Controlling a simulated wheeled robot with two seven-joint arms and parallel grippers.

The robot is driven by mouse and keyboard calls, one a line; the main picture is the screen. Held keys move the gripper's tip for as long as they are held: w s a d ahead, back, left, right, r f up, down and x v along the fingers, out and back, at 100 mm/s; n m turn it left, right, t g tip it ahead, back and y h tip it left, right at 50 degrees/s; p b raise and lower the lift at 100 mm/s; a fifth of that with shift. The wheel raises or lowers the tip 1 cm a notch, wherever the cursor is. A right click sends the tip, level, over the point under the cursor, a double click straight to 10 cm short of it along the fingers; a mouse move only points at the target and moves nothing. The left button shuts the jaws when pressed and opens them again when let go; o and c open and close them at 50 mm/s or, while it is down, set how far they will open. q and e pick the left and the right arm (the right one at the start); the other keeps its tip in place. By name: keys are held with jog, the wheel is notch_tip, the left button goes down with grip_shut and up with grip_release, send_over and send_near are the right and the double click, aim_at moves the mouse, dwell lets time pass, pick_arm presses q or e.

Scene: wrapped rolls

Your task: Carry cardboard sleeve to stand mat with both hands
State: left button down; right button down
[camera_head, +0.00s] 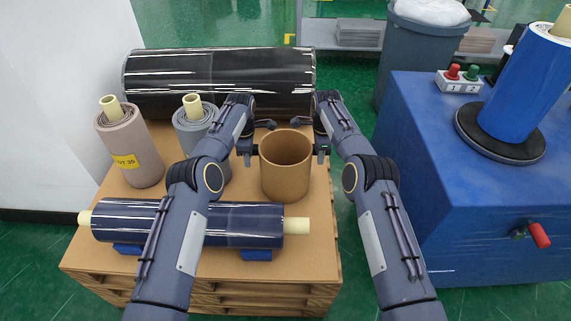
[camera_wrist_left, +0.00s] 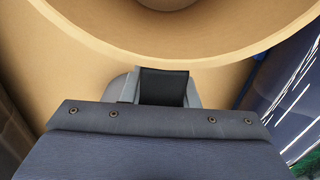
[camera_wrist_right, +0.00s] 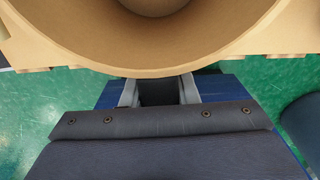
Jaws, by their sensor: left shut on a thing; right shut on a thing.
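The cardboard sleeve (camera_head: 285,170) is a brown, hollow, open-topped cylinder. It is upright over the right part of the pallet; I cannot tell whether its base touches the board. My left gripper (camera_head: 252,150) is shut on its left wall near the rim, and my right gripper (camera_head: 320,150) is shut on its right wall. The sleeve's rim fills the top of the left wrist view (camera_wrist_left: 90,40) and the right wrist view (camera_wrist_right: 70,40). A black round mat (camera_head: 470,143) lies on the blue cabinet, with a blue wrapped roll (camera_head: 520,90) standing on it.
On the pallet (camera_head: 310,265) are a black roll (camera_head: 220,75) behind, a pinkish roll (camera_head: 130,150) and a grey roll (camera_head: 190,115) standing left, and a dark blue roll (camera_head: 240,225) lying in front. The blue cabinet (camera_head: 420,210) with a button box (camera_head: 457,82) stands right.

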pick_arm(q)
jog(key=shift+r, duration=0.15)
pick_arm(e)
jog(key=shift+r, duration=0.15)
